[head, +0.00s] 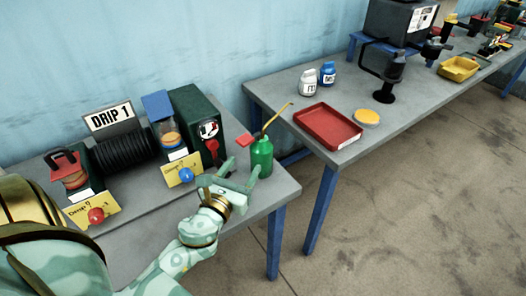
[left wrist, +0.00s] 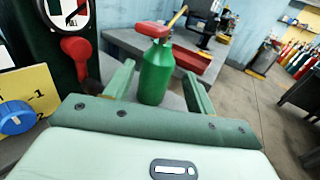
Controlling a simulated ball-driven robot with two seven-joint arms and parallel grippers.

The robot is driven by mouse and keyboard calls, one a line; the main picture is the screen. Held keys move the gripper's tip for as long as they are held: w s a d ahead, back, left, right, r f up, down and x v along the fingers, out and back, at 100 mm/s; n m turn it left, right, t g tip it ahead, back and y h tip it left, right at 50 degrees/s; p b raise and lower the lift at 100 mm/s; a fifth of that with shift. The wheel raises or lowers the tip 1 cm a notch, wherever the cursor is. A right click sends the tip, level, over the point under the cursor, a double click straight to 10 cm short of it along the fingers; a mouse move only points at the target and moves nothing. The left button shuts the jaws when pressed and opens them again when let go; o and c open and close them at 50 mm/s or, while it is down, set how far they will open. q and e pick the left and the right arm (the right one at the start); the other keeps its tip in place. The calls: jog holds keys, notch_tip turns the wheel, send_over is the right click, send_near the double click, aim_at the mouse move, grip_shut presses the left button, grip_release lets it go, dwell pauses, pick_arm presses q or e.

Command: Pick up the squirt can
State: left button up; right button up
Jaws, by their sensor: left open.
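The squirt can is a green bottle (head: 262,158) with a red lever and a long yellow spout, upright near the right end of the near grey table. My left gripper (head: 240,175) is open beside it, on its near left side. In the left wrist view the can (left wrist: 155,75) stands between the two green fingers of the gripper (left wrist: 160,88), which reach along both sides of its body. I cannot tell whether either finger touches it. The can's base is partly hidden by the gripper. My right gripper is not in view.
A dark green box with a red handle (head: 210,140) stands close left of the can. Yellow tags with a blue knob (head: 186,174) and a red knob (head: 96,215) are farther left. A red tray (head: 328,126) lies on the second table, across a gap.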

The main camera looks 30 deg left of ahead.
aim_at(259, 145)
pick_arm(q)
jog(key=w, duration=0.3)
jog(key=w+a, duration=0.1)
jog(key=w, duration=0.6)
jog(key=w+a, duration=0.1)
jog(key=w, duration=0.1)
jog(key=shift+f, duration=0.15)
jog(key=shift+s, duration=0.1)
jog(key=shift+d, duration=0.1)
grip_shut()
